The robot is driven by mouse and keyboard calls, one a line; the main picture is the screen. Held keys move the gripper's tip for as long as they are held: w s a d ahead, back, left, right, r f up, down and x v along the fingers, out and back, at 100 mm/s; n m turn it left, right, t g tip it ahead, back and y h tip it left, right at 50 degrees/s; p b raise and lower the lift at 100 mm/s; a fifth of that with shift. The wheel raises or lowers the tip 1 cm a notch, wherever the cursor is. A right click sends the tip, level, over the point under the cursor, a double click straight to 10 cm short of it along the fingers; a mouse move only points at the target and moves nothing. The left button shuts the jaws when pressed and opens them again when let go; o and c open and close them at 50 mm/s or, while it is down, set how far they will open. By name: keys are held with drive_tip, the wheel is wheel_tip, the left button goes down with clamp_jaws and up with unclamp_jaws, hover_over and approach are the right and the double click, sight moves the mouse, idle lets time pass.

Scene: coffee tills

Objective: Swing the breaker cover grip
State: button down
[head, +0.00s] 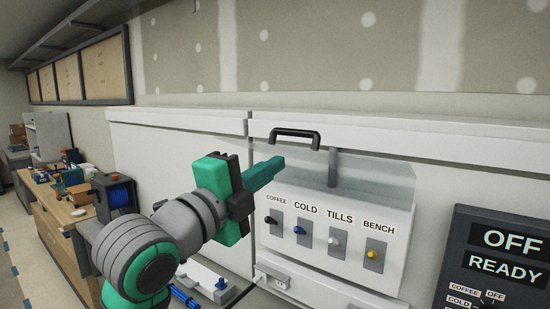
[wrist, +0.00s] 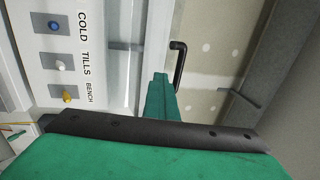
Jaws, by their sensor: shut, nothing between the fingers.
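The breaker cover is a clear pane (head: 375,178) that stands raised above the breaker box (head: 320,262). Its black grip (head: 295,134) is at its upper edge, and the grip also shows in the wrist view (wrist: 179,66). My gripper (head: 279,163) is shut and empty, with its green fingers just below the grip in the head view. In the wrist view the fingertips (wrist: 159,80) are close to the left of the grip. I cannot tell whether they touch the pane. The labelled switches COFFEE, COLD, TILLS and BENCH are uncovered.
A dark status board (head: 500,255) reading OFF and READY is at the right. White wall panels with a ledge are behind the box.

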drive_tip(key=shift+s+a+f, duration=0.3)
drive_tip(key=shift+s+f, duration=0.15)
drive_tip(key=shift+f, duration=0.1)
drive_tip(key=shift+s+a+f, duration=0.25)
drive_tip(key=shift+s+f, duration=0.15)
drive_tip(key=shift+f, duration=0.15)
drive_tip(key=c, duration=2)
unclamp_jaws()
drive_tip(key=shift+c, duration=0.2)
